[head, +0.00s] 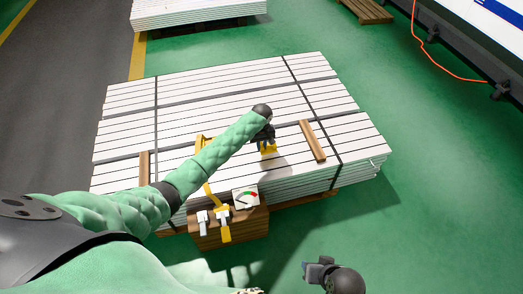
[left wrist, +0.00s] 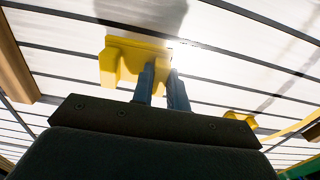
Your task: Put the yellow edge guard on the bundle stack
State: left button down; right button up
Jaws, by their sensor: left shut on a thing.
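The yellow edge guard (head: 268,150) is in my left gripper (head: 266,138), over the white top of the bundle stack (head: 225,110), toward its near side. In the left wrist view the guard (left wrist: 122,62) is at the fingertips of the left gripper (left wrist: 163,75), which is shut on it. I cannot tell whether the guard touches the stack. The stack is white profiles bound with dark straps.
Wooden slats (head: 312,141) lie on the stack, one right of my left gripper and another (head: 145,165) at the left. A wooden box (head: 235,230) in front carries a gauge (head: 245,197) and yellow and white tools. Another white bundle (head: 195,12) stands behind. Green floor is clear at right.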

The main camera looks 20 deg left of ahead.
aim_at(262, 150)
pick_arm(q)
notch_tip(262, 150, down, 3)
jog(key=shift+f, duration=0.35)
pick_arm(e)
jog(key=shift+r, duration=0.35)
pick_arm(q)
jog(key=shift+f, duration=0.1)
jog(key=c, duration=1.4)
grip_release()
pick_arm(e)
jog(key=shift+f, duration=0.1)
